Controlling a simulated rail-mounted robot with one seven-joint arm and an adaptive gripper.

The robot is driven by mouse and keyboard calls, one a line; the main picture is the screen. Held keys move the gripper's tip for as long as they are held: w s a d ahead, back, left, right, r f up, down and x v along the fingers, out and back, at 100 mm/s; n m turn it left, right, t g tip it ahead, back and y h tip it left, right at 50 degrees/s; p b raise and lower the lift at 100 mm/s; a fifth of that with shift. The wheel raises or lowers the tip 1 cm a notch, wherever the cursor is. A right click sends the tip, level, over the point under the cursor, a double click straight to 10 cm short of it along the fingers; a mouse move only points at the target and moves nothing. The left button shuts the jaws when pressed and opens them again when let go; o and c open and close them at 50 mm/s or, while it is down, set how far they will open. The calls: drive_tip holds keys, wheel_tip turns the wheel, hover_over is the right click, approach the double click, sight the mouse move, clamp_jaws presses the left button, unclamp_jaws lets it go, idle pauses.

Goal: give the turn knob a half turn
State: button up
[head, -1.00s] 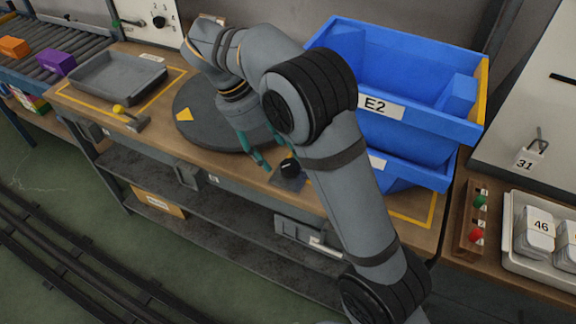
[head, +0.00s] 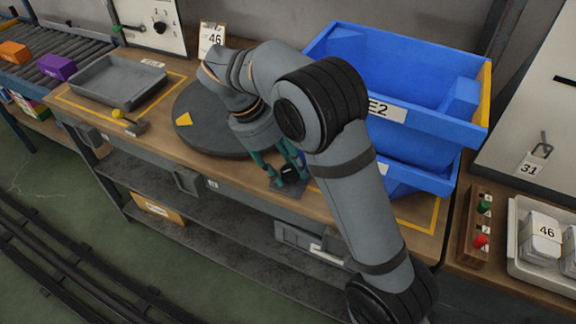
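A black knob (head: 287,171) sits on a small dark grey base at the bench's front edge, right of the round turntable. I take it as the turn knob. My gripper (head: 284,174) points down over it, with its teal fingers apart, one on each side of the knob. The fingers hide part of the knob and its base. I cannot tell whether they touch it. Another small black knob (head: 160,27) is on the pale wall panel at the back left, away from my gripper.
The dark round turntable (head: 196,135) with a yellow mark lies left of my gripper. Stacked blue bins (head: 432,113) stand close on the right. A card marked 46 (head: 212,38) stands behind.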

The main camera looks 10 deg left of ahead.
drive_tip(key=shift+w, duration=0.1)
drive_tip(key=c, duration=0.6)
